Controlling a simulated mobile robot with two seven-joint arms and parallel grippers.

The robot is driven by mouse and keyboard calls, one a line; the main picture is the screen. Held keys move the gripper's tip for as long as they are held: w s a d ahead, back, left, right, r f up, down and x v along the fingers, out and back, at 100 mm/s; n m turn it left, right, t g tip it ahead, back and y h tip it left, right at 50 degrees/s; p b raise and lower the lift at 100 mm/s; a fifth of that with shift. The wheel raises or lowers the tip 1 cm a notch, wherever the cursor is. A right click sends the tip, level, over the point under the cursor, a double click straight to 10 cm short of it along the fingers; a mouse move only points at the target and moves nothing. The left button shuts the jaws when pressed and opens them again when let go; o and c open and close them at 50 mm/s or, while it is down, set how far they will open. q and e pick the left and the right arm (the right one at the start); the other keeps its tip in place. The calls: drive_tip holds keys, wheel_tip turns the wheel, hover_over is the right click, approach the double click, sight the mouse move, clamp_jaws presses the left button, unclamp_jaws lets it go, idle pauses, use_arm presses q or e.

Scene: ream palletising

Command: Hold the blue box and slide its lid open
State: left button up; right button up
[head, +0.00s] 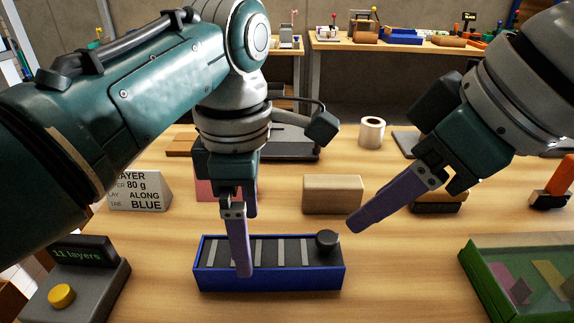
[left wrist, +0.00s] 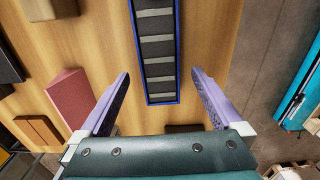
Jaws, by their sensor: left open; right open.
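The blue box (head: 270,282) sits on the table in front of me, its long side across the view. Its dark lid (head: 279,252) has several grey stripes and a black knob (head: 327,240) at the right end. The lid covers the top. My left gripper (head: 245,245) is open, pointing down over the left half of the box. In the left wrist view the box (left wrist: 177,45) runs between the spread fingers, with clear space on both sides. My right gripper (head: 358,222) is open and empty, angled down just right of the knob, apart from it.
A tan block (head: 333,194) stands behind the box. A sign (head: 140,192) and a device with a yellow button (head: 62,296) are at left. A green-rimmed tray (head: 490,290) is at right. A paper roll (head: 371,132) stands farther back. Table beside the box is clear.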

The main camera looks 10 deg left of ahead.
sight(270, 262)
use_arm(q)
drive_tip(key=shift+f, duration=3.2)
drive_tip(key=shift+c, duration=0.2)
drive_tip(key=c, duration=1.5)
use_arm(e)
drive_tip(key=shift+o, duration=0.9)
drive_tip(key=shift+r, duration=0.15)
drive_tip(key=shift+o, duration=0.5)
drive_tip(key=shift+w+a+r, duration=0.1)
drive_tip(key=shift+w+r, duration=0.05)
drive_tip(key=shift+r, duration=0.3)
drive_tip(key=shift+w+a+r, duration=0.1)
drive_tip(key=shift+r, duration=0.3)
drive_tip(key=shift+g+h, duration=0.4)
drive_tip(key=x, duration=1.1)
drive_tip(key=shift+f, duration=0.1)
drive_tip(key=shift+c, duration=0.2)
clamp_jaws()
